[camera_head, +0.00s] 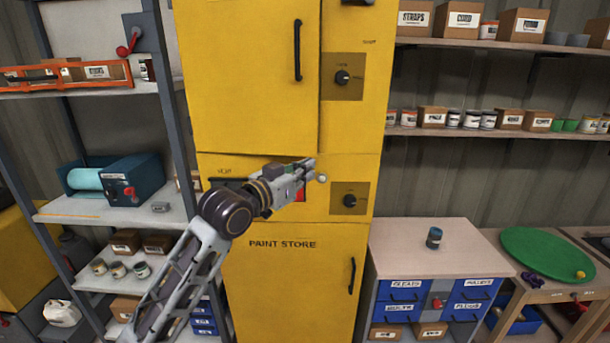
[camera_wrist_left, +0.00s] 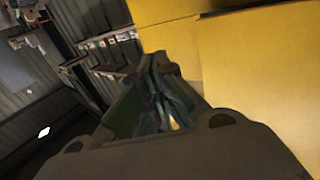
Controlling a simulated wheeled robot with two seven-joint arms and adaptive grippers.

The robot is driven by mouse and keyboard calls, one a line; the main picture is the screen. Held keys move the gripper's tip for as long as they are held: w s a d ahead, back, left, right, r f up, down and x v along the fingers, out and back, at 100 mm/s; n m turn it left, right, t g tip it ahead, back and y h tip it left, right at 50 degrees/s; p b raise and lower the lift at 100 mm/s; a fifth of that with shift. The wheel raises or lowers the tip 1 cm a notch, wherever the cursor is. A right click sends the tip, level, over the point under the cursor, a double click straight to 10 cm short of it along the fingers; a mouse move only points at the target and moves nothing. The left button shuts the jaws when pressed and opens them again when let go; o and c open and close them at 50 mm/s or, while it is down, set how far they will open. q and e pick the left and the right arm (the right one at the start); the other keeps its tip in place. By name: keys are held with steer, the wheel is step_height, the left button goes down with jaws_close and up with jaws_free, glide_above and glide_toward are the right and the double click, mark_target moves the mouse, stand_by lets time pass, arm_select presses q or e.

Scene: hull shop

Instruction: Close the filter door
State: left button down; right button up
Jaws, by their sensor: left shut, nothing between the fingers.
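A tall yellow cabinet (camera_head: 345,120) marked PAINT STORE stands in the middle of the head view. Its upper door (camera_head: 250,80) has a black vertical handle and looks nearly flush, with a seam at its right edge. The middle section holds a dark panel (camera_head: 222,183) and a red patch, mostly hidden behind my left gripper. No label clearly reads as the filter door. My left gripper (camera_head: 308,170) is shut and empty in front of this middle section, pointing right. In the left wrist view its fingers (camera_wrist_left: 168,105) are beside the yellow surface (camera_wrist_left: 255,70). I cannot tell if they touch.
Round dials (camera_head: 350,200) sit on the cabinet's right side. A lower door (camera_head: 290,290) has its own handle. Shelves with boxes and a blue machine (camera_head: 118,180) stand at the left. A drawer unit (camera_head: 440,255) with a small can (camera_head: 434,238) stands at the right.

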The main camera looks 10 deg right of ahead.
arm_select(q)
steer(key=shift+s+a, duration=0.15)
steer(key=shift+s, duration=0.25)
